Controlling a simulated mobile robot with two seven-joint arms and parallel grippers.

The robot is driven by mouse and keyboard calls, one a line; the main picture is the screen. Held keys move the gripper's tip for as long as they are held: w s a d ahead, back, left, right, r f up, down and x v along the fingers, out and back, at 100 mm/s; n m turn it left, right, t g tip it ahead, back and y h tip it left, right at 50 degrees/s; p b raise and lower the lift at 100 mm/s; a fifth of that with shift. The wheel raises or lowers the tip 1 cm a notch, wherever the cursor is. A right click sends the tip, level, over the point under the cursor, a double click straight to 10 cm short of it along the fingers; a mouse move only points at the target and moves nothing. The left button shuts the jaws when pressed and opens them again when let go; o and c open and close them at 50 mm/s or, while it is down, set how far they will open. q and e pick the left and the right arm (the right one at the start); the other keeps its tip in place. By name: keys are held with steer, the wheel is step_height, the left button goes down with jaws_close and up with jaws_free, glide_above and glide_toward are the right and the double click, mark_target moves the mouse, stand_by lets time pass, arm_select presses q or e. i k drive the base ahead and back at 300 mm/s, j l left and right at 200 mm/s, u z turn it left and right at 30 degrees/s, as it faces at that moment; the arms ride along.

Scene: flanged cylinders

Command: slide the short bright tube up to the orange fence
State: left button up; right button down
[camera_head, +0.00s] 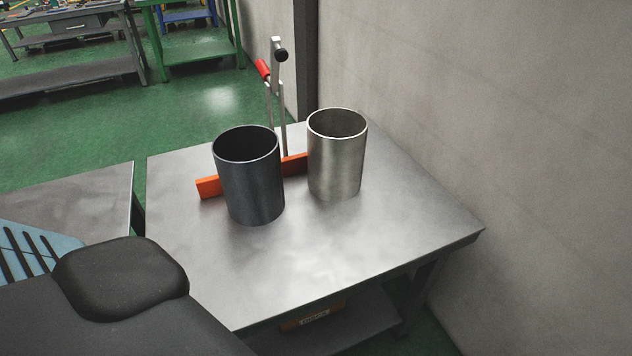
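The bright metal tube (337,165) stands upright, open end up, on the right part of the steel table (300,265). The orange fence (208,187) is a low bar on the table, running behind the dark tube towards the bright tube. Its right end meets the bright tube's left edge in the picture; I cannot tell whether they touch. A dark grey tube (250,185) stands upright in front of the fence, left of the bright tube, and hides the fence's middle. Neither of my grippers is in view.
A metal clamp-like upright with a red handle (263,70) stands behind the fence. A grey wall (480,110) runs along the right side. The table's front and right are clear. A second table (85,205) lies to the left.

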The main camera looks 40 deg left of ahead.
mark_target(337, 137)
steer(key=i+l+u, duration=0.7)
steer(key=l, duration=0.25)
steer(key=i+l+u, duration=0.25)
steer(key=k+l, duration=0.1)
